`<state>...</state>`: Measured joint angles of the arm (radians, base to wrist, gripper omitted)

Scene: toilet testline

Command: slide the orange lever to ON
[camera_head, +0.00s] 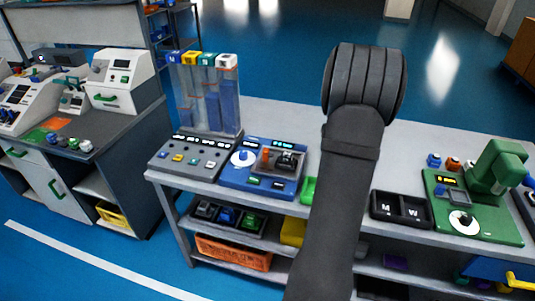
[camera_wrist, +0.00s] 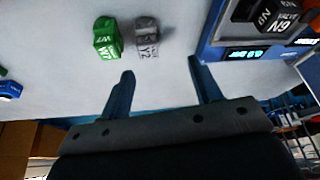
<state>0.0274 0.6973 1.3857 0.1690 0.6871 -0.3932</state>
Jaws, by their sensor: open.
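A blue station (camera_head: 232,177) stands on the bench left of my arm in the head view. It bears a white round knob (camera_head: 243,158), a small orange-red part (camera_head: 266,157) that may be the orange lever, and a dark block (camera_head: 288,160). I cannot read an ON mark. My gripper (camera_wrist: 160,67) shows in the wrist view, open and empty, its two blue fingers apart.
A green block (camera_wrist: 106,38) and a grey block (camera_wrist: 146,38) lie beyond the fingertips. Clear tubes (camera_head: 207,95) stand behind a grey panel (camera_head: 188,158). Black bins (camera_head: 400,210) and a green machine (camera_head: 475,222) are right of my arm.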

